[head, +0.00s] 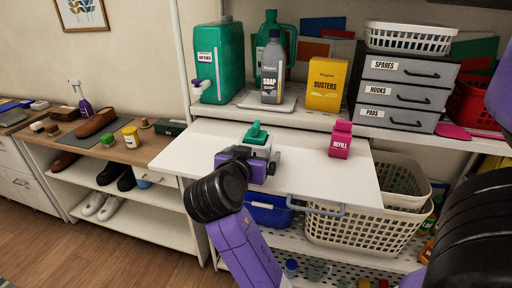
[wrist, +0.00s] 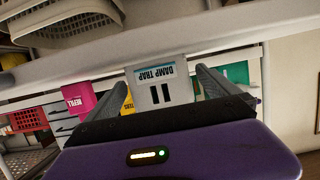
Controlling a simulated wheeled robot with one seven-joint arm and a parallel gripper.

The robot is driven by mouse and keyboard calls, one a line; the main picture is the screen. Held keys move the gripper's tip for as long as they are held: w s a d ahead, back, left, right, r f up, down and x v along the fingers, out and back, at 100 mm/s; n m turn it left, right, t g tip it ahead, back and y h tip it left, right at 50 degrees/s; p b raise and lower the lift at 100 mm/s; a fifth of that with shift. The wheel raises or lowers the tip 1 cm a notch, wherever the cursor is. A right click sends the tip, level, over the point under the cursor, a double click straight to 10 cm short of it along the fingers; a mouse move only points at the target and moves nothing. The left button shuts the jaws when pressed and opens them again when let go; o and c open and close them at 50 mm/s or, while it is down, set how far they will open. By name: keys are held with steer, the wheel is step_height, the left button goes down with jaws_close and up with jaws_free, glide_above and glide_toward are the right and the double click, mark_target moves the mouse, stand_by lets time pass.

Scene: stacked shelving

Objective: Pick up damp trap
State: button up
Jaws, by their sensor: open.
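My gripper hides the box's lower front in the head view.
A pink refill carton (head: 341,140) stands to the right on the board. Behind are a grey soap bottle (head: 272,72), a yellow dusters box (head: 327,85) and grey drawers (head: 404,92). A cream basket (head: 360,232) sits below. The board between trap and refill is clear.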

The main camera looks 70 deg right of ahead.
steer(key=shift+x, duration=1.3)
steer(key=shift+r, duration=0.1)
steer(key=c, duration=1.5)
steer(key=shift+c, duration=0.2)
